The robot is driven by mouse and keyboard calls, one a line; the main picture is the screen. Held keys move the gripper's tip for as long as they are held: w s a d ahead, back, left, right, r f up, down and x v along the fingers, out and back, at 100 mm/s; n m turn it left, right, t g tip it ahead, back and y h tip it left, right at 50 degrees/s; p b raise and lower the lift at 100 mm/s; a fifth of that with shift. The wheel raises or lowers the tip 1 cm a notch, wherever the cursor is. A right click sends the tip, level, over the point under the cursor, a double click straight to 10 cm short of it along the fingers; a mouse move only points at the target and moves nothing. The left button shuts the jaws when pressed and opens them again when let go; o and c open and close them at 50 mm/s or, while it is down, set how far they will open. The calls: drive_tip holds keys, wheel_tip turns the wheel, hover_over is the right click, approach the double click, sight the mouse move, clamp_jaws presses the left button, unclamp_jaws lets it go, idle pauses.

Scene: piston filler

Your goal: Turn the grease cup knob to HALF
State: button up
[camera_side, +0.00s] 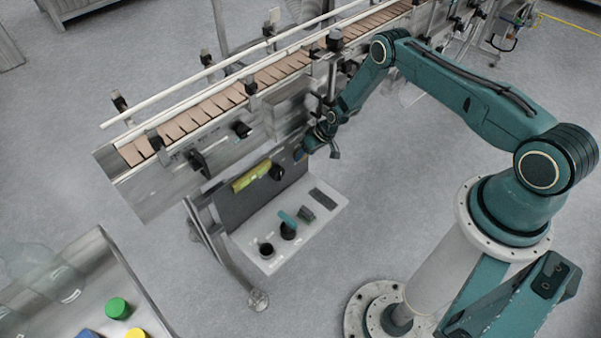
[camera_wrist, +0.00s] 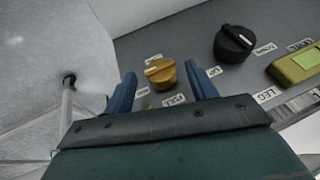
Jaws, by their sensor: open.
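A gold round knob (camera_wrist: 161,75), which looks like the grease cup knob, sits on the grey panel in the wrist view. Its pale pointer mark faces left. Small white labels surround it; one below (camera_wrist: 174,100) is too blurred to read surely, so I cannot tell which is HALF. My gripper (camera_wrist: 160,80) is open, with one blue finger on each side of the knob. I cannot tell whether either finger touches it. In the side view my gripper (camera_side: 317,146) is at the panel's right end, and the gold knob cannot be made out there.
A black knob (camera_wrist: 234,43) stands just right of my right finger, with a yellow-green display box (camera_wrist: 296,65) beyond it. In the side view a white shelf (camera_side: 327,221) with small items lies below the panel. The conveyor (camera_side: 225,100) runs above.

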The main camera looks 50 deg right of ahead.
drive_tip(key=s+d+r, duration=0.3)
drive_tip(key=s+d, duration=0.4)
drive_tip(key=s, duration=0.4)
drive_tip(key=shift+s, duration=0.25)
